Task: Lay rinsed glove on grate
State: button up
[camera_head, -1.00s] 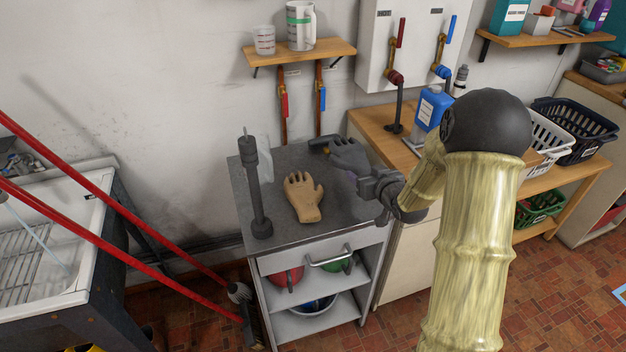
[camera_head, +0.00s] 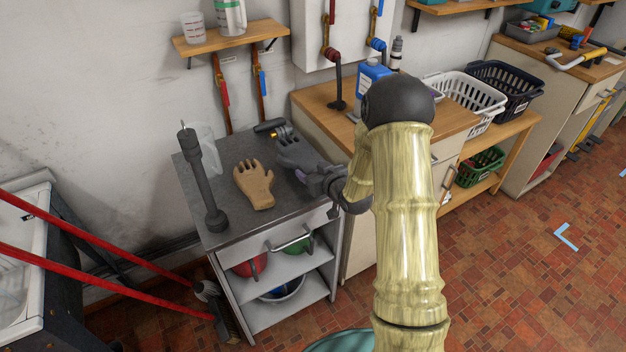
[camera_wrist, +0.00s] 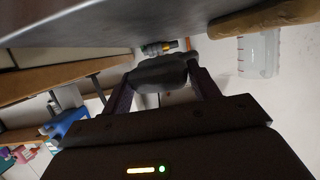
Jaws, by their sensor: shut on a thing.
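A dark grey glove (camera_head: 296,154) is at the right of the grey cart top, fingers towards the wall. My gripper (camera_head: 313,173) is shut on its cuff end. In the wrist view the grey glove (camera_wrist: 160,72) sits between my two fingers (camera_wrist: 165,85), close to the grey surface; I cannot tell whether it touches. A tan glove (camera_head: 254,186) lies on the cart top to the left, apart from it; it also shows in the wrist view (camera_wrist: 265,16). The white tub (camera_head: 38,205) is cut off at the left edge, and its grate is barely visible.
The grey cart top (camera_head: 237,222) also bears a dark upright post (camera_head: 203,180), a clear container (camera_head: 201,146) and a black-and-yellow cylinder (camera_head: 269,127). Red bars (camera_head: 90,216) slant between tub and cart. A blue jug (camera_head: 371,78) stands on the wooden counter to the right.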

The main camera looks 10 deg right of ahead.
jog(key=shift+f, duration=1.75)
jog(key=shift+f, duration=0.15)
jog(key=o, duration=1)
jog(key=shift+c, duration=0.2)
jog(key=shift+s, duration=0.1)
jog(key=v, duration=1.2)
jog(key=shift+b, duration=0.45)
